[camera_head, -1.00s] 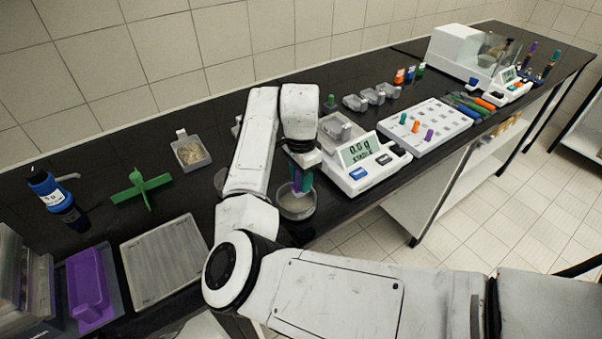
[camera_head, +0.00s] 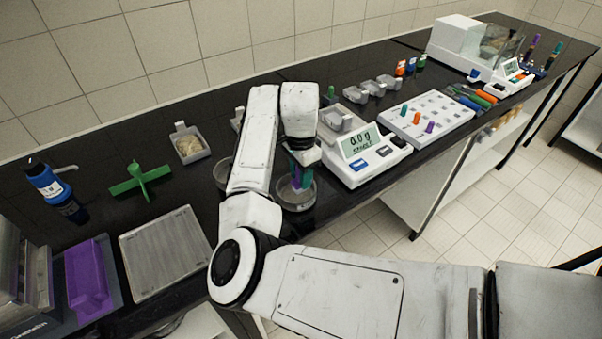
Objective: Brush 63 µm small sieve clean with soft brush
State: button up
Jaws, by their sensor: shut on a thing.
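My gripper (camera_head: 301,176) points down over a small round sieve (camera_head: 298,207) near the front edge of the black bench. Its teal fingers are shut on a slim purple thing (camera_head: 296,177), likely the soft brush, whose lower end is inside the sieve's rim. I cannot tell whether the bristles touch the mesh. The sieve's mesh size cannot be read. A second round dish or sieve (camera_head: 221,171) is partly hidden behind my arm.
A balance (camera_head: 372,155) stands close to the right of the gripper. A white rack (camera_head: 440,118) with coloured pegs is beyond it. Left are a tray of grains (camera_head: 190,146), a green cross-shaped stand (camera_head: 140,183), a blue bottle (camera_head: 50,186), a grey plate (camera_head: 166,252) and a purple tray (camera_head: 88,278).

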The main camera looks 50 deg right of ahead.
aim_at(292, 198)
jog(key=shift+f, duration=0.55)
dwell(0.4)
jog(key=shift+a+r, duration=0.15)
jog(key=shift+a, duration=0.6)
jog(key=shift+w+a+p, duration=0.15)
jog(key=shift+a+p, duration=0.15)
jog(key=shift+a, duration=0.7)
jog(key=shift+d+p, duration=0.4)
jog(key=shift+d, duration=1.4)
jog(key=shift+a, duration=0.1)
